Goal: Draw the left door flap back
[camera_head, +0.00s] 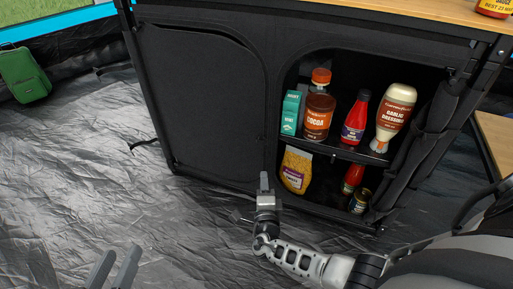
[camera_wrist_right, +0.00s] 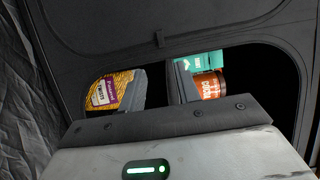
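The left door flap (camera_head: 205,105) is a black fabric panel with a rounded outline, lying closed across the left half of the black cabinet. A slit of slack shows along its top edge. In the right wrist view the dark panel (camera_wrist_right: 105,25) above the opening appears to be this flap, with a small tab (camera_wrist_right: 160,40) at its edge. My right gripper (camera_head: 264,182) is in front of the cabinet, low near the flap's right edge. Its fingers stand apart in the wrist view (camera_wrist_right: 158,88), with nothing visible between them. My left gripper (camera_head: 114,267) is open and empty over the floor.
The open right compartment holds a cocoa bottle (camera_head: 318,112), a mint carton (camera_head: 291,113), a red sauce bottle (camera_head: 356,118), garlic dressing (camera_head: 393,115) and a pasta bag (camera_head: 296,170). The right flap (camera_head: 432,120) is gathered aside. A green bag (camera_head: 24,75) lies left; dark groundsheet (camera_head: 75,160) is clear.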

